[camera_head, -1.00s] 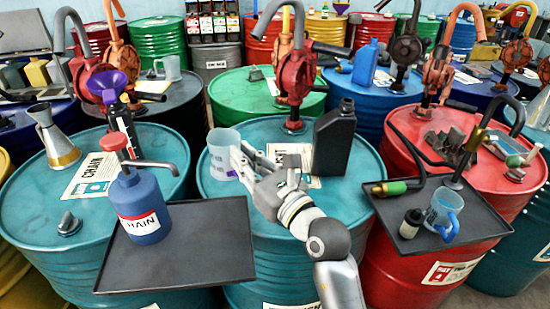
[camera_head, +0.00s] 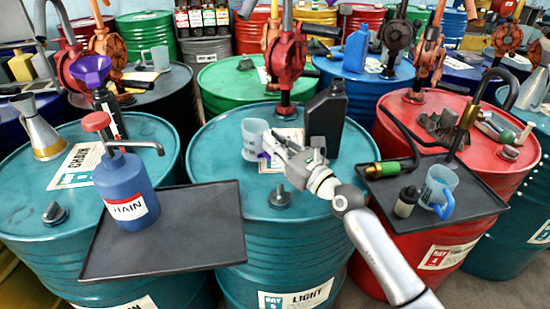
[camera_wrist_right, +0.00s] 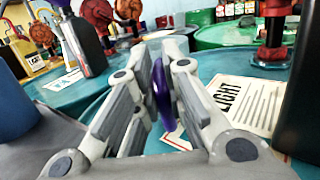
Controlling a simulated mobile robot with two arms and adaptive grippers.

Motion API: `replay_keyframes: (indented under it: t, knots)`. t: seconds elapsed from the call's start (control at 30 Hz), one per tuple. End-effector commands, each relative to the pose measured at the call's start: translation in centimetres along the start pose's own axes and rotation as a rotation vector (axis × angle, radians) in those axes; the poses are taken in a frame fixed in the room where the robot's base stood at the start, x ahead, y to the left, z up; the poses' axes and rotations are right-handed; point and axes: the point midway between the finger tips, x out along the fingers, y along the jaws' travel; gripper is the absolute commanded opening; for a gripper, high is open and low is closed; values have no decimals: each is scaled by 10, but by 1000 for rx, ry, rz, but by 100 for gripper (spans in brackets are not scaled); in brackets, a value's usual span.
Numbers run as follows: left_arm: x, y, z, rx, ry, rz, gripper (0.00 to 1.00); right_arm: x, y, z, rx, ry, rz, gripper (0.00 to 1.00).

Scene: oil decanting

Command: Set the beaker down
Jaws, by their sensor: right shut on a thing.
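The beaker (camera_head: 253,132) is pale and translucent with a purple handle. In the head view it is upright over the left part of the middle teal drum's top (camera_head: 215,150). I cannot tell whether its base touches the drum. My right gripper (camera_head: 266,149) reaches in from the right and is shut on the beaker's handle. In the right wrist view the purple handle (camera_wrist_right: 162,95) shows between the fingers, which hide most of the beaker. My left gripper is not in view.
A black bottle (camera_head: 326,120) stands just right of my right gripper. A red hand pump (camera_head: 285,65) rises behind. A dark tray (camera_head: 205,235) with a blue pump jug (camera_head: 127,190) lies left. Another tray (camera_head: 480,205) holds a blue-handled beaker (camera_head: 438,190).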

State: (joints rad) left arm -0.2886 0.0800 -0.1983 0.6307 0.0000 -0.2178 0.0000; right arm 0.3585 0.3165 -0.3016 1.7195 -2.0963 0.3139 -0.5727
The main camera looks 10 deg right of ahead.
Motion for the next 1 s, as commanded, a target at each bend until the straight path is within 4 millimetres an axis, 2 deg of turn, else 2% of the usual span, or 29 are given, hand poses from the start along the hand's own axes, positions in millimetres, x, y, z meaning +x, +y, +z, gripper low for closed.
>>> replay_keyframes:
  t: [0.03, 0.1, 0.2, 0.37, 0.63, 0.67, 0.8, 1.0]
  knots:
    - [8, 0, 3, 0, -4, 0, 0, -2, -1, -14, -2, 4, 0, 0]
    - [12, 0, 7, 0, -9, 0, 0, -3, -1, -24, -2, 4, 0, 0]
    - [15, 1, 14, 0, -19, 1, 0, -4, 0, -31, -2, 1, 0, 0]
    - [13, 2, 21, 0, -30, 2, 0, -4, 0, -30, 0, -1, -1, 0]
    - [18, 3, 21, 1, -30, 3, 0, -5, 0, -36, 1, 0, 0, 0]
    - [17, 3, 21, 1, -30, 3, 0, -5, 0, -35, 0, 1, 0, 13]
    - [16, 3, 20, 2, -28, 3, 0, -5, 0, -35, 0, 1, 0, 31]
    - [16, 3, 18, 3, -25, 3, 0, -4, 0, -35, 0, 1, 0, 32]
